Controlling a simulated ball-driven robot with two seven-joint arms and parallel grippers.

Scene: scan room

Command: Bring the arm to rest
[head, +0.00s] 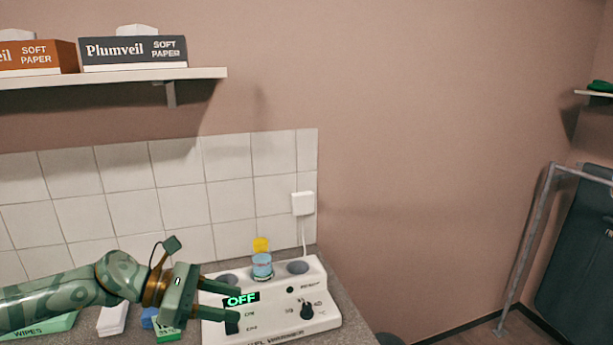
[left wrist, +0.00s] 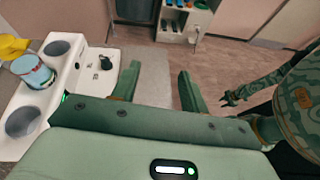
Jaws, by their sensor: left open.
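My left gripper (head: 237,300) is open with nothing between its fingers, in front of and over the left part of the white gel warmer (head: 325,318). In the left wrist view its two fingers (left wrist: 158,82) stand apart over the floor and counter edge, with the warmer (left wrist: 75,75) on the left. I cannot tell whether the fingers touch the warmer. A yellow-topped bottle (head: 262,266) stands in the warmer's middle well, with a well on either side. The display reads OFF. My right gripper (left wrist: 230,98) shows small and dark in the left wrist view.
Wipes (head: 45,326) and small boxes lie on the counter (head: 355,325) beneath my left arm. A shelf (head: 120,78) with tissue boxes hangs above. A white plug (head: 303,203) with a cord is on the wall. Open floor lies right of the counter, before a metal rail (head: 530,245).

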